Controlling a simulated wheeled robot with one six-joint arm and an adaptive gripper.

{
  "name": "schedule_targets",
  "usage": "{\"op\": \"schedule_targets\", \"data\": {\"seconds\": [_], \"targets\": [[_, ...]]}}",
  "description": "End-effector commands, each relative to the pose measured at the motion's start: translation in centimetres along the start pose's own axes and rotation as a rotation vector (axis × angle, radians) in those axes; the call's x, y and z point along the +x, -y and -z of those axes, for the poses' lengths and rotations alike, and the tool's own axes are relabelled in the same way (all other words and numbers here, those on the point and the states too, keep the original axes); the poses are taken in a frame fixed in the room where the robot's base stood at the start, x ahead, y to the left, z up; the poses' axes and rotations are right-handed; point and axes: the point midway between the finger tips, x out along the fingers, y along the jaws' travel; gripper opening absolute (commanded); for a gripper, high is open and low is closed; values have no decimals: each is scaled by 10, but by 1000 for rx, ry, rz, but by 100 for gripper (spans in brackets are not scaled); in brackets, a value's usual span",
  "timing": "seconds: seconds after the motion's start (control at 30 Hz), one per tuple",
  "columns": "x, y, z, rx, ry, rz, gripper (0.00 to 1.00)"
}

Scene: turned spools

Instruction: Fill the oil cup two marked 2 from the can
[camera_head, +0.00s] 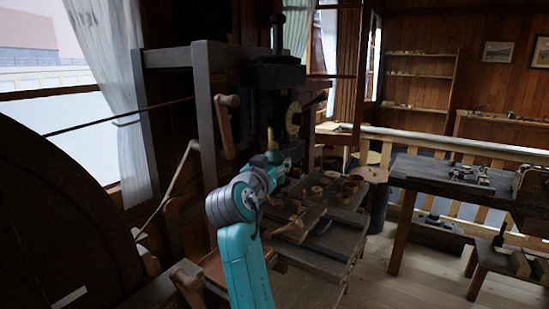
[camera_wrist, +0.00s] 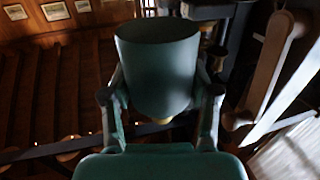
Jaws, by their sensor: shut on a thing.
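My gripper (camera_wrist: 160,98) is shut on a dark green can (camera_wrist: 157,70), with one finger on each side of it in the wrist view. A bit of brass shows below the can. In the head view my gripper (camera_head: 278,168) is beside the dark lathe-like machine (camera_head: 275,75), with the can's brass-coloured, pointed part (camera_head: 272,151) just showing above it. I cannot make out an oil cup marked 2 in either view; a small dark cup-like shape (camera_wrist: 217,57) behind the can is too dim to tell.
A bench (camera_head: 325,215) with several wooden rings and turned pieces stands right of my arm. A wooden handle (camera_wrist: 268,65) is close at the right in the wrist view. A large dark wheel (camera_head: 60,220) fills the left.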

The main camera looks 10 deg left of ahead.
Motion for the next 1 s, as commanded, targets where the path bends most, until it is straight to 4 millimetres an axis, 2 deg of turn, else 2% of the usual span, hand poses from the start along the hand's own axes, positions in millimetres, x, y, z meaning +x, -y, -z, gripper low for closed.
{"op": "schedule_targets", "data": {"seconds": [0.1,0.27,1.0], "targets": [[-2,3,12,-4,5,-9,20],[2,5,18,-33,64,-13,20],[31,20,44,-291,578,-12,20]]}}
